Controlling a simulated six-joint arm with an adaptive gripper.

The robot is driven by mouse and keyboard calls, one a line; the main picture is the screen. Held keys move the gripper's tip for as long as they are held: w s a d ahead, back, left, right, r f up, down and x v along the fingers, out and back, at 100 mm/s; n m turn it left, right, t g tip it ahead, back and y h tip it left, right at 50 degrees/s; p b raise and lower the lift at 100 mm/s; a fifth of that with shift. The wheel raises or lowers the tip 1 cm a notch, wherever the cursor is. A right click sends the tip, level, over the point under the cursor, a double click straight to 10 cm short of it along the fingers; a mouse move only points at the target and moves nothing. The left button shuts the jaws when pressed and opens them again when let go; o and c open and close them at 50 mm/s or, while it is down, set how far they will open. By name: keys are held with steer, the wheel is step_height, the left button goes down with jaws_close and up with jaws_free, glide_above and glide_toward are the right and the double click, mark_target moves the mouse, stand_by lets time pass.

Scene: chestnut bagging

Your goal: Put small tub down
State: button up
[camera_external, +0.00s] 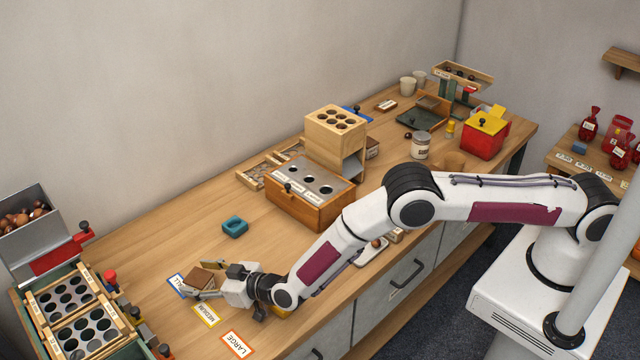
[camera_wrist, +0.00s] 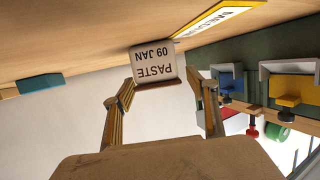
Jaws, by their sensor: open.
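The small tub has a pale side lettered PASTE 09 JAN (camera_wrist: 153,62) in the wrist view. In the outside view its brown top (camera_external: 198,277) shows beside the blue-edged card (camera_external: 177,286), whose lettering is partly hidden. The tub appears to stand on the bench, though its base is hard to see. My gripper (camera_external: 208,284) is low over the bench at the tub. In the wrist view my gripper (camera_wrist: 162,82) is open, with one finger on each side of the tub and a gap at the right finger.
A yellow-edged MEDIUM card (camera_external: 207,314) and an orange-edged LARGE card (camera_external: 237,344) lie to the right. A teal block (camera_external: 235,226) sits behind. A green crate with holed trays (camera_external: 75,318) stands at left. The bench between the teal block and the crate is clear.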

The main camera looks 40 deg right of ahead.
steer(key=shift+v, duration=5.75)
steer(key=shift+a, duration=0.1)
steer(key=shift+w+r, duration=0.25)
steer(key=shift+r, duration=0.2)
steer(key=w+d+r+m+g, duration=0.1)
steer(key=d+r+g, duration=0.1)
steer(key=d+r, duration=0.7)
steer(key=w+d+r+g, duration=0.1)
steer(key=w+d+r, duration=0.1)
steer(key=d+r, duration=0.75)
steer(key=s+d+r+m+g+h, duration=0.1)
steer(key=s+d+r+g+h, duration=0.1)
steer(key=s+d+r, duration=0.85)
steer(key=s+d+m+g+h, duration=0.2)
steer(key=s+d+h, duration=0.1)
steer(key=s+d, duration=1.9)
steer(key=s, duration=0.3)
steer(key=shift+d+r+m+g+h, duration=0.15)
steer(key=shift+d+m+g+h, duration=0.15)
steer(key=shift+g+h, duration=0.1)
